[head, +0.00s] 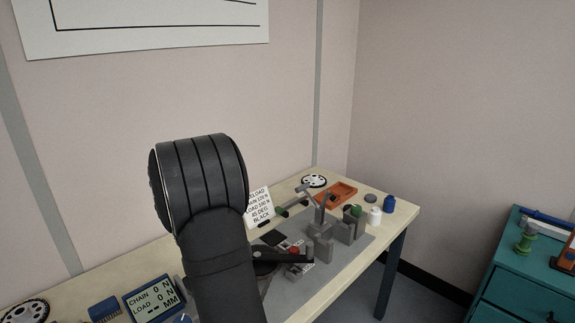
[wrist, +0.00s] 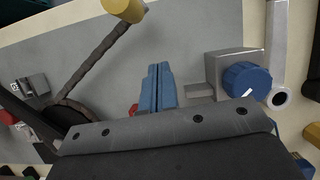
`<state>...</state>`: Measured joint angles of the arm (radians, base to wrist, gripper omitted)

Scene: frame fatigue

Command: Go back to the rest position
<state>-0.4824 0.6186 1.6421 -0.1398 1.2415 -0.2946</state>
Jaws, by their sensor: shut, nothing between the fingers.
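My gripper (wrist: 157,88) shows in the wrist view as two blue fingers pressed together, with nothing between them. It is over a grey plate (wrist: 200,28). A blue knob (wrist: 246,82) on a grey block (wrist: 222,66) is to the right of the fingertips. A dark bar (wrist: 92,65) with a yellow end (wrist: 123,10) runs to their left. I cannot tell the height of the fingers above the plate. In the head view my dark arm rises in front of the bench and I cannot make out the fingers.
The bench (head: 345,278) carries grey fixtures (head: 320,240), an orange tray (head: 346,188), a white bottle (head: 375,216), a blue bottle (head: 389,204), a printed card (head: 258,207) and a display (head: 155,298). A teal cabinet (head: 512,270) stands at the right, across a gap. The space above the bench is open.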

